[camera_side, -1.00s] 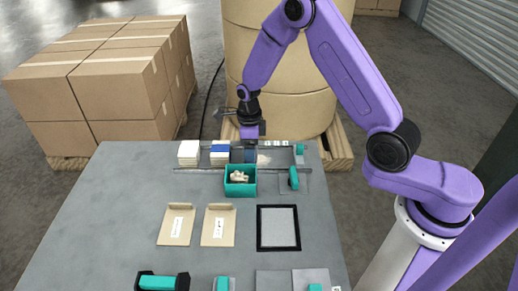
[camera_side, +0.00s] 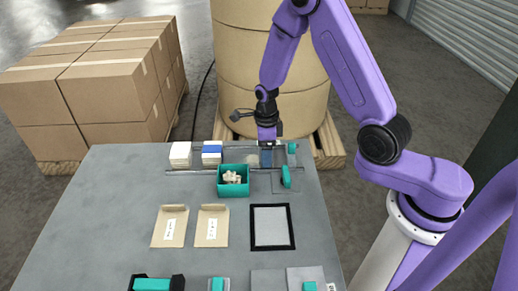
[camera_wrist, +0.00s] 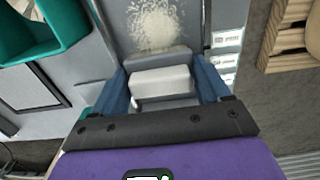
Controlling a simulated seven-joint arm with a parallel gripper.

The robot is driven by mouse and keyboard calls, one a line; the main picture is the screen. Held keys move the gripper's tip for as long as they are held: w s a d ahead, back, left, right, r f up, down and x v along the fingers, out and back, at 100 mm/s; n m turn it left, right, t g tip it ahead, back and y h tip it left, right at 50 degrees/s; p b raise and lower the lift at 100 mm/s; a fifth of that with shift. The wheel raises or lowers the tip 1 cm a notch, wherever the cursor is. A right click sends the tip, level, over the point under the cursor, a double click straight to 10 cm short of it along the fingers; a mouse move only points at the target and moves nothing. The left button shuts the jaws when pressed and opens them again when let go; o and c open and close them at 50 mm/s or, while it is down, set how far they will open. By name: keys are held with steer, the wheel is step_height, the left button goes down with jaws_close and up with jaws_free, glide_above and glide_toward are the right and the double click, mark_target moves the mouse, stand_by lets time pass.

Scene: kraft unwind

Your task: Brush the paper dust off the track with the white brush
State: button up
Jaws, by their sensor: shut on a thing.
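My gripper (camera_wrist: 163,88) is shut on the white brush (camera_wrist: 160,82), a pale block between its two blue fingers, with a grey strip along its far edge. In the side view my gripper (camera_side: 266,158) is low over the right part of the track (camera_side: 190,172); the brush is mostly hidden there. The paper dust (camera_wrist: 155,24) is a speckled pale patch on the grey track bed, just beyond the brush in the wrist view. In the side view the dust (camera_side: 250,157) is faint, left of my gripper. Whether the bristles touch the bed I cannot tell.
A teal bin (camera_side: 220,188) with crumpled pale pieces stands in front of the track. A white stack (camera_side: 180,155) and a blue-topped stack (camera_side: 212,154) stand at its left. A teal handle (camera_side: 286,177) is at right front. Envelopes (camera_side: 170,226) and a black-framed panel (camera_side: 271,227) lie nearer.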

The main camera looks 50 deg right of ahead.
steer(key=shift+w+a+r, duration=0.1)
steer(key=shift+w+a, duration=0.9)
steer(key=shift+w, duration=0.05)
steer(key=shift+w+a, duration=0.2)
steer(key=shift+a, duration=0.05)
steer(key=shift+w+a, duration=1.4)
steer(key=shift+s+d, duration=2.65)
steer(key=shift+r, duration=4.05)
steer(key=shift+w, duration=0.15)
